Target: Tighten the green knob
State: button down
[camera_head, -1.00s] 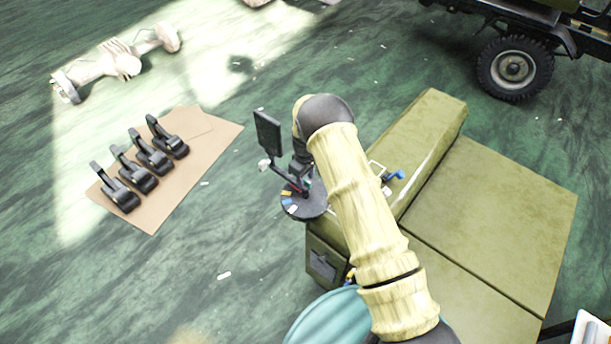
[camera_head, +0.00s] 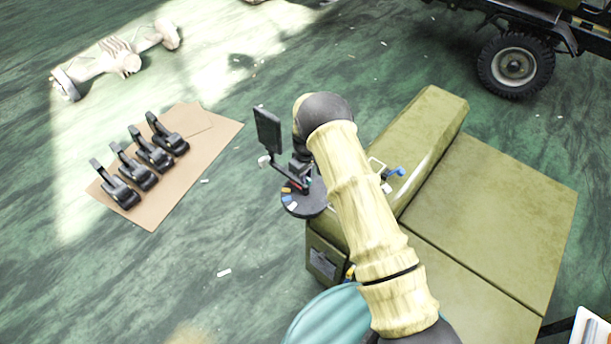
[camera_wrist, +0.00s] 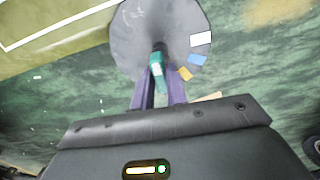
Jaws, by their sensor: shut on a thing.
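The green knob (camera_wrist: 156,70) shows in the wrist view as a teal handle on a grey round disc (camera_wrist: 128,38). My gripper (camera_wrist: 159,84) is shut on the knob, with one purple finger on each side of it. In the head view the disc (camera_head: 296,208) sits at the left end of the olive box, under my gripper (camera_head: 303,184). The knob is mostly hidden there by my wrist. The disc carries white, blue and orange marks near its rim.
An olive box (camera_head: 490,200) lies under and right of my arm, with a blue-handled valve (camera_head: 395,174) on it. A teal drum (camera_head: 325,318) stands at the front. Black clamp-like parts (camera_head: 153,154) lie on a brown sheet (camera_head: 150,218) at left. Floor between is mostly clear.

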jog(key=shift+f, duration=0.1)
jog(key=m+b, duration=0.3)
jog(key=shift+f, duration=0.1)
jog(key=m+b, duration=0.3)
jog(key=m, duration=0.2)
jog(key=m+b, duration=0.2)
jog(key=m, duration=0.7)
jog(key=shift+a+r+m+b, duration=0.1)
jog(key=shift+r+m+b, duration=0.2)
jog(key=shift+b, duration=0.1)
jog(key=c, duration=1.4)
grip_release()
